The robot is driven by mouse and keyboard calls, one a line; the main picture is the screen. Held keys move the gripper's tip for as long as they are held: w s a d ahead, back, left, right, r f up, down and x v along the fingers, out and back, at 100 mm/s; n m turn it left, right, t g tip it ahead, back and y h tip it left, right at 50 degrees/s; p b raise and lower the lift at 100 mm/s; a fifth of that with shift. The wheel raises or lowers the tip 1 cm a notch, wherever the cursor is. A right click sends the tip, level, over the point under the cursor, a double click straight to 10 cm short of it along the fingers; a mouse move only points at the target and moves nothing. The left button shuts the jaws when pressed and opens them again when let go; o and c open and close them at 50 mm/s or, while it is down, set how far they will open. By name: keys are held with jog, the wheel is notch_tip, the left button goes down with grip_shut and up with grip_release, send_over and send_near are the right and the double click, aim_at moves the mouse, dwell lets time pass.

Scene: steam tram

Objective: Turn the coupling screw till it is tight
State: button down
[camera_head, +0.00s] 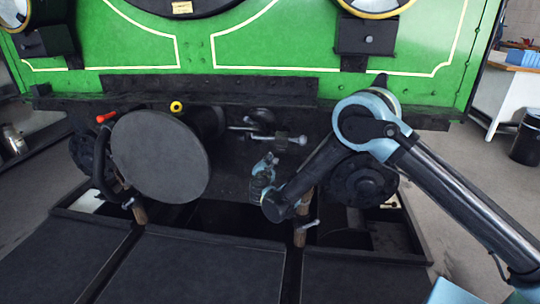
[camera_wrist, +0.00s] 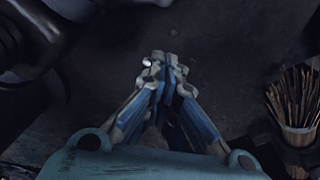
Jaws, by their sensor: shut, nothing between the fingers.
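The coupling screw (camera_head: 280,136) shows in the head view as dark and bright metal parts at the middle of the tram's front beam. A pale bar with a rounded end sticks out to its right. My gripper (camera_head: 268,160) is just below it, fingers pointing up. In the wrist view my gripper (camera_wrist: 163,62) has its blue-grey fingers brought together at the tips, with nothing seen held. A small bright spot (camera_wrist: 147,62) lies beside the left fingertip; I cannot tell what it is. I cannot tell whether the fingers touch the screw.
A round grey buffer (camera_head: 160,155) stands left of the screw. A dark hose (camera_head: 97,165) with a red handle (camera_head: 106,117) hangs farther left. Dark floor plates (camera_head: 195,275) lie in front. The wrist view shows a bundle of thin sticks (camera_wrist: 292,95) at the right.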

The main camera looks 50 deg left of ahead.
jog(key=w+a+r+n, duration=0.1)
jog(key=w+a, duration=0.3)
jog(key=w, duration=0.5)
jog(key=shift+a+r+n+t, duration=0.2)
jog(key=shift+r+n+t, duration=0.1)
jog(key=shift+r+t, duration=0.15)
dwell(0.6)
jog(key=shift+w+d+r, duration=0.15)
jog(key=shift+d+r, duration=0.1)
jog(key=shift+r, duration=0.05)
dwell(0.3)
